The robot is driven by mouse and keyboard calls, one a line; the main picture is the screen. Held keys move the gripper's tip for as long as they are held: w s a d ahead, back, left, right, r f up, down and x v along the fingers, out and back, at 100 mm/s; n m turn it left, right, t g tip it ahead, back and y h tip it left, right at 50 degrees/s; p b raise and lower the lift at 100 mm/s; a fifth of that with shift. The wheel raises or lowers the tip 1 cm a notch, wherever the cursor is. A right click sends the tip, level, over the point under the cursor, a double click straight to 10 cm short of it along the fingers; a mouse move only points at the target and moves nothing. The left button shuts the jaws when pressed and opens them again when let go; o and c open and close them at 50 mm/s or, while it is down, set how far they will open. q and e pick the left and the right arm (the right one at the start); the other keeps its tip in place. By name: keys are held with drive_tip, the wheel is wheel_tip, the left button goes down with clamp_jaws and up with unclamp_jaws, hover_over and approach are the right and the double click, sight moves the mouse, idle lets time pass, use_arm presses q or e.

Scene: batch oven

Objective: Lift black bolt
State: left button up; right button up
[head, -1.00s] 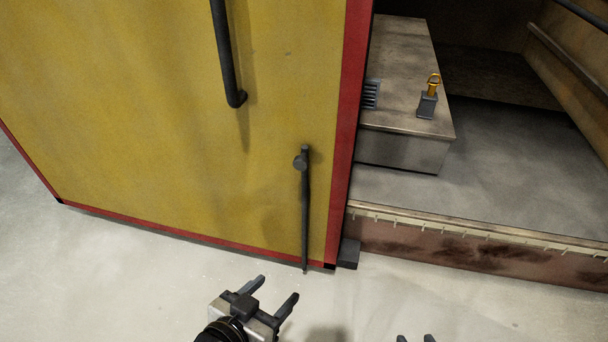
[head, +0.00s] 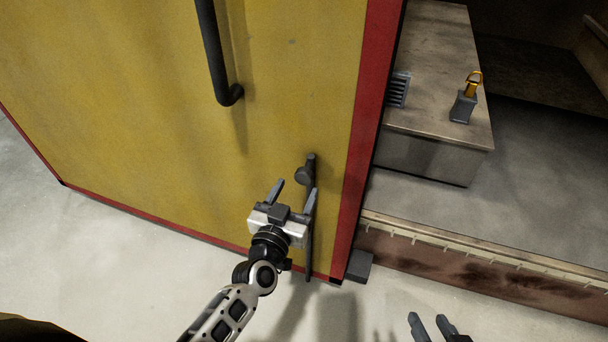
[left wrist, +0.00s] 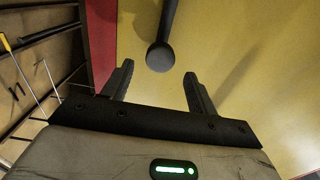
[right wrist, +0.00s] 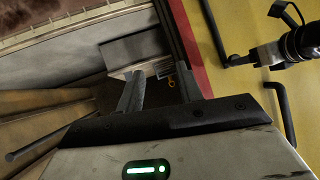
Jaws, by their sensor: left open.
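The black bolt (head: 304,176) is a dark upright rod with a round knob at its top, low on the yellow door near its red edge. My left gripper (head: 296,186) is open and empty just in front of the door, with its fingertips just below the knob in the head view. Its right finger hides part of the rod. In the left wrist view the knob end of the bolt (left wrist: 160,57) shows beyond and between the spread fingers, apart from them. My right gripper (head: 431,322) is open and empty, low in the head view, away from the door.
A long black handle (head: 215,60) stands out from the yellow door (head: 130,110) above and left of the bolt. Right of the door is the oven opening, with a metal box (head: 430,155) inside and a raised sill (head: 470,260). The floor in front is clear.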

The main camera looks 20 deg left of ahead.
sight(303, 179)
use_arm(q)
drive_tip(key=w, duration=0.4)
drive_tip(key=shift+w+d, duration=0.1)
drive_tip(key=shift+w, duration=0.2)
drive_tip(key=shift+w+b, duration=0.3)
drive_tip(key=shift+w, duration=0.35)
use_arm(e)
drive_tip(key=shift+w+r, duration=0.25)
drive_tip(key=shift+w, duration=0.1)
